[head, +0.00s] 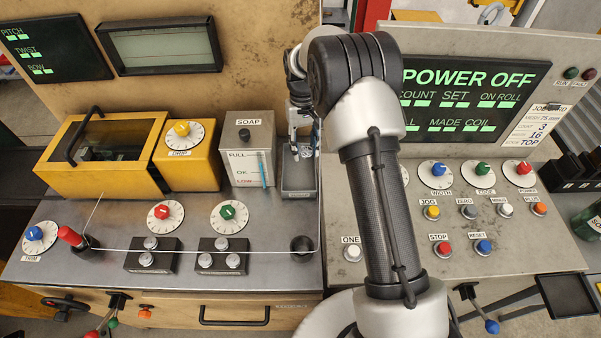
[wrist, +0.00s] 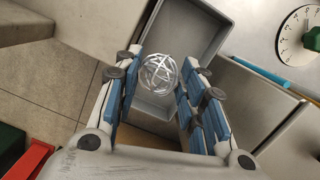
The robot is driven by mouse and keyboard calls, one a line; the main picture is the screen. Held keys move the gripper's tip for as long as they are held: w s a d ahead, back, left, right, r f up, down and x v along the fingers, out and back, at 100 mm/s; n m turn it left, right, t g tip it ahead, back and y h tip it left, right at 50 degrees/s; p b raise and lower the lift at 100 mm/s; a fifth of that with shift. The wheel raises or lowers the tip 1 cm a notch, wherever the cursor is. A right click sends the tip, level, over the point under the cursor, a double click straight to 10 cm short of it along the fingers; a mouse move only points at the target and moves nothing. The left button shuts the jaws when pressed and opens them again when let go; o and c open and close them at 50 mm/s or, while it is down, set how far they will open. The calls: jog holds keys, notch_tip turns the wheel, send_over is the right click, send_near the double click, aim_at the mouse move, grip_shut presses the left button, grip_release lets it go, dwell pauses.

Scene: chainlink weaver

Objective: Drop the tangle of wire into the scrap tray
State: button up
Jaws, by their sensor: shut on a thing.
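The tangle of wire (wrist: 160,73) is a silvery ball of thin strands. In the wrist view it sits between the fingers of my gripper (wrist: 156,88), which is shut on it. The scrap tray (wrist: 192,28) is a grey open box behind and below the tangle in that view. In the head view my gripper (head: 300,146) points down over the tray (head: 298,194), which stands right of the soap box. The tangle is small there and partly hidden by my gripper. I cannot tell its exact height above the tray floor.
The grey soap box (head: 247,160) stands close left of the tray, with a blue level rod (wrist: 262,73) on it. The yellow drop box (head: 187,173) is further left. A control panel (head: 470,240) rises close on the right. A wire (head: 200,250) runs across the bench front.

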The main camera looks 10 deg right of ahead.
jog(key=o, duration=1.1)
jog(key=shift+c, duration=0.2)
notch_tip(320, 180, up, 12)
jog(key=w, duration=0.1)
jog(key=shift+w, duration=0.4)
